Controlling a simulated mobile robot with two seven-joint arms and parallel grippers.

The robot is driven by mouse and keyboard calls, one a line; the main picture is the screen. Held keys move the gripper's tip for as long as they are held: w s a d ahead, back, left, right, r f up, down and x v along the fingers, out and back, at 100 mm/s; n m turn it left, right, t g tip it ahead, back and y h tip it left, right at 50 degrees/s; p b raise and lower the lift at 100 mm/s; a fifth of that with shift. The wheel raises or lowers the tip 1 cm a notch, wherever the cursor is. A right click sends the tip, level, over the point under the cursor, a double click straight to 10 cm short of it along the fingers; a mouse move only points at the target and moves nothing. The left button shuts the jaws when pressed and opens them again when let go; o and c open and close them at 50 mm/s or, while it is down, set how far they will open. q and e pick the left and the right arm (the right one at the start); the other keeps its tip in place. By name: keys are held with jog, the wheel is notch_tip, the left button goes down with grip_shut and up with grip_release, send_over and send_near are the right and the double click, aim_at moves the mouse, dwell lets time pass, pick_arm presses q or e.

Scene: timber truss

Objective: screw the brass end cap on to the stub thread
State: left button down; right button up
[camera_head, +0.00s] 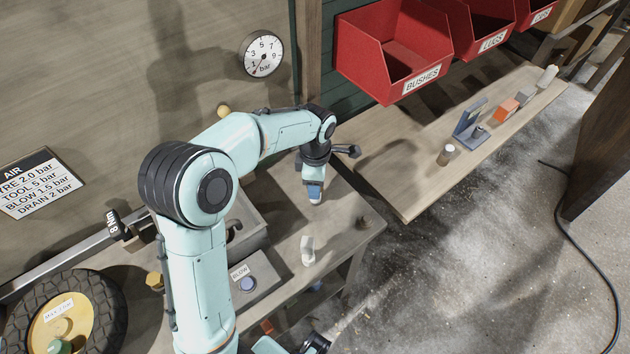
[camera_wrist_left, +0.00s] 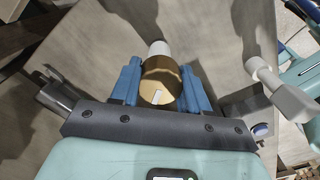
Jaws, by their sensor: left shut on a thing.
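My left gripper (camera_head: 314,190) points down over the workbench in the head view. In the left wrist view its blue fingers (camera_wrist_left: 160,88) are shut on the brass end cap (camera_wrist_left: 162,75), a round brass piece with a white mark on its near face. A pale, rounded white end (camera_wrist_left: 160,48) shows just past the cap, in line with it; I cannot tell whether it is the stub or whether any thread is engaged. In the head view the fingers hide the cap.
A pale upright fitting (camera_head: 307,250) stands on the bench near the gripper. A box labelled BLOW (camera_head: 262,283) is beside it. Red bins (camera_head: 395,50) hang above a plank shelf (camera_head: 408,200) holding small parts. A tyre (camera_head: 100,300) lies at lower left.

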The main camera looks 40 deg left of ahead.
pick_arm(q)
jog(key=m, duration=0.6)
jog(key=shift+m+p, duration=0.3)
jog(key=shift+p, duration=0.1)
jog(key=m, duration=0.4)
jog(key=shift+f, duration=0.1)
pick_arm(e)
jog(key=shift+w+r, duration=0.35)
jog(key=shift+r, duration=0.35)
pick_arm(q)
jog(key=shift+m+p, duration=0.35)
jog(key=shift+m, duration=0.55)
jog(key=m, duration=0.6)
jog(key=shift+p, duration=0.4)
jog(key=m, duration=0.3)
jog(key=shift+m, duration=0.4)
pick_arm(e)
jog(key=shift+w+r, duration=0.4)
jog(key=shift+r, duration=0.45)
